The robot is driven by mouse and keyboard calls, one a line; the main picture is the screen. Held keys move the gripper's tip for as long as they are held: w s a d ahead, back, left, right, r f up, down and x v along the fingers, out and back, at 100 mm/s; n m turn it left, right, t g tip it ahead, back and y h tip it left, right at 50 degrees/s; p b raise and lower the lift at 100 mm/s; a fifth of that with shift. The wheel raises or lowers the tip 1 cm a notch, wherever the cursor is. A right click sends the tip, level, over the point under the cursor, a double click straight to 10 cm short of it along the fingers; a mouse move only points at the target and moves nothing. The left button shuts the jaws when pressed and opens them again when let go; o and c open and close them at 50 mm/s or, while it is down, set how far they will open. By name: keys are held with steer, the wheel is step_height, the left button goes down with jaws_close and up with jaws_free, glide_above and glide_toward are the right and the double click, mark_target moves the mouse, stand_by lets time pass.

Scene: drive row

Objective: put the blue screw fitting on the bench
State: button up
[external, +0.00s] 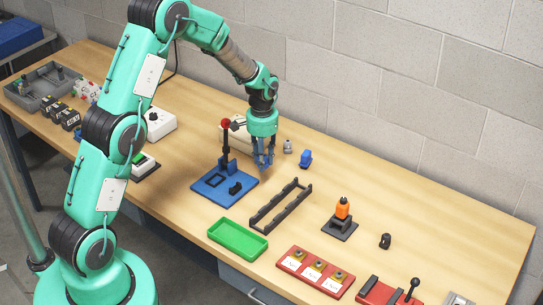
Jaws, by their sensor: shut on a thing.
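My gripper (264,164) points down over the bench (390,195), just right of the blue press stand. It is shut on a small bluish thing, largely hidden by the fingers; its shape fits poorly to read, so I cannot tell for certain that it is the blue screw fitting. The gap between it and the bench top is too small to judge. A separate small blue piece (305,159) stands on the bench to the right of my gripper, apart from it.
The blue press stand (211,194) with a red-knobbed lever is close on the left. A dark rack (266,222), a green tray (224,240) and a red block (296,272) lie nearer the front. A grey fitting (288,146) stands behind. Bench is clear at the right back.

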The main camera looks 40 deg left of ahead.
steer(key=shift+r, duration=0.1)
steer(key=shift+w+r, duration=0.1)
steer(key=shift+r, duration=0.5)
steer(key=r, duration=0.2)
steer(key=d+r, duration=0.1)
steer(key=shift+r, duration=0.35)
steer(key=s+d+m, duration=0.5)
steer(key=d, duration=0.9)
steer(key=s+d+m, duration=0.5)
steer(key=d, duration=0.8)
steer(key=s+d+m, duration=0.5)
steer(key=s+d, duration=0.1)
steer(key=d, duration=0.8)
step_height(320, 180, down, 8)
steer(key=shift+w+d+r+p, duration=0.1)
steer(key=shift+d+p, duration=0.05)
steer(key=shift+p, duration=0.15)
